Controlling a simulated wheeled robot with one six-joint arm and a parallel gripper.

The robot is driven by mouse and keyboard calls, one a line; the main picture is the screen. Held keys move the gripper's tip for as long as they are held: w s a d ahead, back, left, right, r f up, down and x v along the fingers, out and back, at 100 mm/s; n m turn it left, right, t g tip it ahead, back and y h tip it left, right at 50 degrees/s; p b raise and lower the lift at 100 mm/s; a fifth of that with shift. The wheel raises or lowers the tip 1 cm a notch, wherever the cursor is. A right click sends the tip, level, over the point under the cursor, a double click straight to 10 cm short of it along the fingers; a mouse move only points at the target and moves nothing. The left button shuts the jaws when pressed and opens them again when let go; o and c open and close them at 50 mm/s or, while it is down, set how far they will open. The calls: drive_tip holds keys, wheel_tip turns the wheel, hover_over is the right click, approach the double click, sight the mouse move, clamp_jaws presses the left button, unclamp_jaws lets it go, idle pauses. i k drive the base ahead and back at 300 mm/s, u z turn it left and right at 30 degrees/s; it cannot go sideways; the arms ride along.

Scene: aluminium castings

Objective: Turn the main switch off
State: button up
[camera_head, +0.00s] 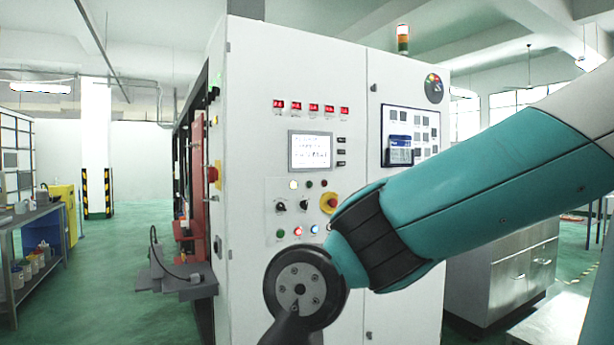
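A white cabinet (255,70) stands in the middle with a control panel on its front. On the panel is a round yellow and red control (328,203), partly covered by my arm. I cannot tell for sure whether it is the main switch, nor its position. Two small black rotary knobs, the left knob (281,206) and the right knob (305,206), sit left of it. Another red and yellow control (213,174) is on the cabinet's left side. My arm reaches in from the right, its wrist in front of the lower cabinet. My gripper is out of view.
A screen (310,151) and red displays (314,107) are above the knobs, and lit buttons (297,231) below. A grey shelf (172,283) with a cable juts out at the left side. A workbench (35,215) stands far left. Green floor (110,290) between is clear.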

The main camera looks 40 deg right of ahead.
sight(213, 174)
drive_tip(key=z, duration=0.6)
drive_tip(key=i, duration=1.8)
drive_tip(key=u, duration=0.25)
